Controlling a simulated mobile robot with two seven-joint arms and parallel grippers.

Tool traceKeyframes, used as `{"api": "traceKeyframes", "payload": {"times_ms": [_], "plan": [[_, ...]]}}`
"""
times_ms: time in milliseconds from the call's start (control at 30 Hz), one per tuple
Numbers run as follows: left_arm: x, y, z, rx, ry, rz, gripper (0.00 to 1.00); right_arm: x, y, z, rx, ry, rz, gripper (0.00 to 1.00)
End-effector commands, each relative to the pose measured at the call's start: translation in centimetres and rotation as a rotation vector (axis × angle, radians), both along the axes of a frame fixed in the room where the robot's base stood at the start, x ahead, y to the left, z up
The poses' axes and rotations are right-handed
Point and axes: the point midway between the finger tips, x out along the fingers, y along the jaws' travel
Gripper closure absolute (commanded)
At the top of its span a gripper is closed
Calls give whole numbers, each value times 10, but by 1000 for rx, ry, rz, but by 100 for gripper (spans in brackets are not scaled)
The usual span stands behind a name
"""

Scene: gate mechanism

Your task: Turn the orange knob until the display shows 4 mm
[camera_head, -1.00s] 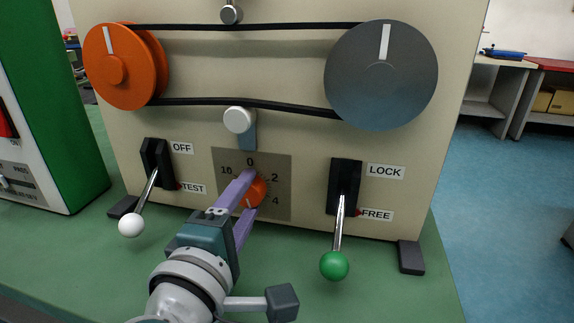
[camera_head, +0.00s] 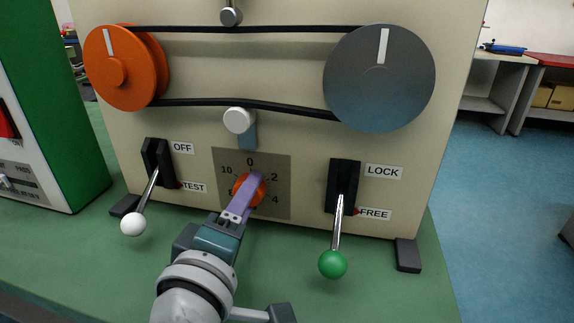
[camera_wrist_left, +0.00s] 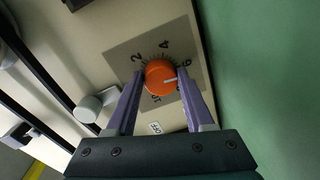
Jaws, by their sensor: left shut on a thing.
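The orange knob (camera_head: 241,188) sits on a grey dial plate (camera_head: 280,164) with numbers around it, low on the beige machine front. My left gripper (camera_head: 252,183) is shut on the knob, and its purple fingers hide part of it in the head view. In the left wrist view the knob (camera_wrist_left: 158,72) is between the two fingertips. Its white mark points to the side of the 6 and 8, close to the right finger; the 8 is largely hidden. I see no readout in mm. My right gripper is not in view.
A lever with a white ball (camera_head: 133,224) stands left of my gripper, and one with a green ball (camera_head: 333,264) to the right. Above are a large orange wheel (camera_head: 118,72) and a grey wheel (camera_head: 378,80), joined by a black belt. Green bench lies below.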

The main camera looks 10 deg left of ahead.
Motion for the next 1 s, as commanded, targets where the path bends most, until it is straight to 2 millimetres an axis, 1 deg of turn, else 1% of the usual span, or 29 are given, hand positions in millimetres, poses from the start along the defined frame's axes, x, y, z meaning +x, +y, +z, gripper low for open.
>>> {"api": "traceKeyframes", "payload": {"times_ms": [133, 167, 400, 667, 767, 867, 1000], "plan": [[0, 0, 0, -1, 0, 1, 100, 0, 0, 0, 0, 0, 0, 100], [0, 0, 0, -2, 0, 1, 45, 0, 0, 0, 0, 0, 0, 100], [0, 0, 0, -2, 0, 0, 18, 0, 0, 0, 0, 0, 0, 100], [-1, 0, 0, -2, 1, 0, 17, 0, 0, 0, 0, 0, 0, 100], [-8, 0, 0, -1, 2, 1, 17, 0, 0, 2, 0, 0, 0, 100], [-23, 0, 2, -2, 3, 1, 17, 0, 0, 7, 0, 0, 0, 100], [-51, 0, 3, -3, 4, 0, 17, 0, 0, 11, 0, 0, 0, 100]]}}
